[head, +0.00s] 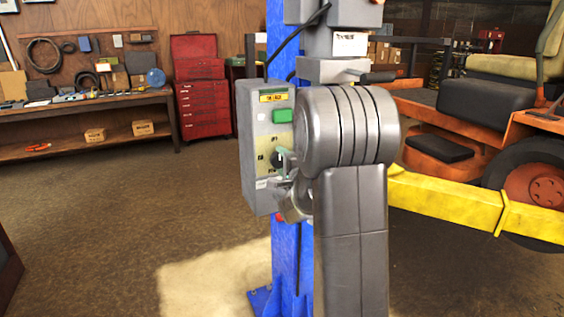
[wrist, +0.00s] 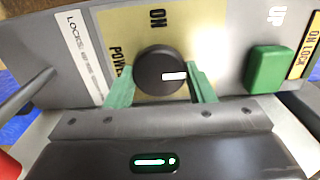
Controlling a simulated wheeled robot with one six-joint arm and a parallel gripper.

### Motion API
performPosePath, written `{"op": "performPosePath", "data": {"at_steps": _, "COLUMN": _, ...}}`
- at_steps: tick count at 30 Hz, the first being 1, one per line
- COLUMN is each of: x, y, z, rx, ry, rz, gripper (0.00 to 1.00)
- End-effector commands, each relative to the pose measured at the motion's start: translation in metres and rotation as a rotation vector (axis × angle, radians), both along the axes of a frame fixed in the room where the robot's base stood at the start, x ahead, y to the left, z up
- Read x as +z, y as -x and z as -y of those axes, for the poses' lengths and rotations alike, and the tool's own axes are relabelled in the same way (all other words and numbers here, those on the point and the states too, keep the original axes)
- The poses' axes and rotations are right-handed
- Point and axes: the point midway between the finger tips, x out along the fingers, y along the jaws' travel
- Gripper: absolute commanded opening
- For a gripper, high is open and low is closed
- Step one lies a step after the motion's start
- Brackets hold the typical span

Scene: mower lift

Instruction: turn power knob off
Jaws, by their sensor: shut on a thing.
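The power knob (wrist: 161,72) is round and black, with a white mark pointing right, toward the green button, in the wrist view. It sits on a yellow label (wrist: 210,18) with "ON" above it and "POWER" to its left. My gripper (wrist: 162,86) has its green fingers on either side of the knob, shut on it. In the head view the knob (head: 276,158) shows as a dark spot on the grey control box (head: 252,125), partly hidden by my gripper (head: 284,160). My arm covers the box's right side.
A green button (wrist: 270,67) is on the same panel, above the knob in the head view. A blue lift post (head: 285,250) stands behind the box. An orange mower (head: 440,115) and yellow beam (head: 450,200) are at right. The floor at left is clear.

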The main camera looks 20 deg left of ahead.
Motion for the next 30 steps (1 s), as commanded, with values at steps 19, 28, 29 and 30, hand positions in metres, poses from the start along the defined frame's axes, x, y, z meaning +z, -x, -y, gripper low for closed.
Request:
{"op": "performPosePath", "data": {"at_steps": 19, "x": -0.001, "y": 0.000, "z": 0.000, "rx": 0.000, "ry": 0.000, "rz": -0.001, "gripper": 0.70}}
{"op": "performPosePath", "data": {"at_steps": 28, "x": -0.001, "y": 0.015, "z": 0.019, "rx": -0.001, "ry": -0.001, "rz": 0.001, "gripper": 0.70}}
{"op": "performPosePath", "data": {"at_steps": 29, "x": -0.002, "y": 0.019, "z": 0.023, "rx": -0.001, "ry": -0.001, "rz": 0.001, "gripper": 0.70}}
{"op": "performPosePath", "data": {"at_steps": 30, "x": -0.002, "y": 0.024, "z": 0.029, "rx": -0.002, "ry": -0.001, "rz": 0.001, "gripper": 0.70}}
